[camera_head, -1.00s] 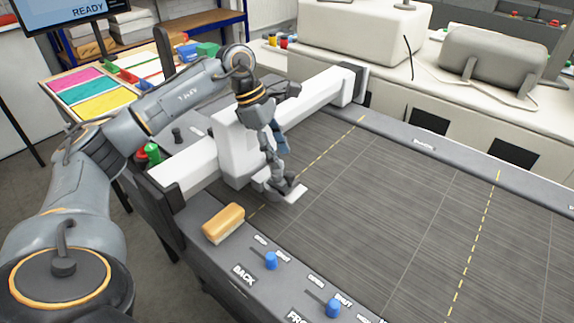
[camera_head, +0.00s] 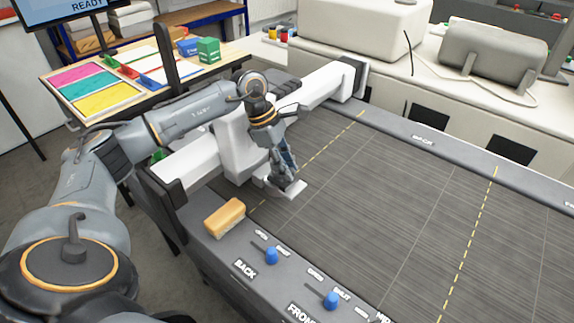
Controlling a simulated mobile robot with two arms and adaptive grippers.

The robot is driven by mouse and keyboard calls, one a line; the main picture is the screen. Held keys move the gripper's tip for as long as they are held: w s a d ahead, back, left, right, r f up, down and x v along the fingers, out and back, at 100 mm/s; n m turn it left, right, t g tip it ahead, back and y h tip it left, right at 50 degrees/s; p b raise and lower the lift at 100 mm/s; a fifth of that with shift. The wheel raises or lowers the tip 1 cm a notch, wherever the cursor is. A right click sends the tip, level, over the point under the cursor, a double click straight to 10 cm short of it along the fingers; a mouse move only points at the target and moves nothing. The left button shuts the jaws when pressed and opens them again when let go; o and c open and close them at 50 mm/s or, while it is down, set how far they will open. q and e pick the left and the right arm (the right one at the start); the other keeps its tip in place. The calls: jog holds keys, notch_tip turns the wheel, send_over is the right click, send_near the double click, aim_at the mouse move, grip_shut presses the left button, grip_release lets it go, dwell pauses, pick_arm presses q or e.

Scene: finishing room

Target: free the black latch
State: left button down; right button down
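My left gripper (camera_head: 282,180) points down at the front of the white carriage (camera_head: 238,150) on the gantry of a flatbed machine. Its fingertips are just above or against the small white foot (camera_head: 293,189) low on the carriage. The fingers are dark and small here, so I cannot tell whether they are open, shut or touching. I cannot make out the black latch for certain; it may be behind my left gripper and wrist. My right gripper is not in view.
The grey bed (camera_head: 380,210) is clear to the right. A tan block (camera_head: 225,217) lies on its front rail near two blue-knobbed levers (camera_head: 271,255) (camera_head: 330,300). The white gantry beam (camera_head: 320,88) spans the bed. A table with coloured sheets (camera_head: 92,92) stands behind my arm.

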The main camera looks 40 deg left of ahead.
aim_at(283, 184)
pick_arm(q)
jog(key=d, duration=0.4)
jog(key=shift+s+b, duration=0.2)
jog(key=shift+b, duration=0.2)
jog(key=c, duration=1.6)
grip_release()
jog(key=o, duration=0.5)
jog(key=shift+d, duration=0.1)
jog(key=shift+c, duration=0.2)
jog(key=shift+a+r, duration=0.25)
jog(key=shift+r, duration=0.05)
jog(key=v, duration=1.1)
jog(key=shift+r, duration=0.25)
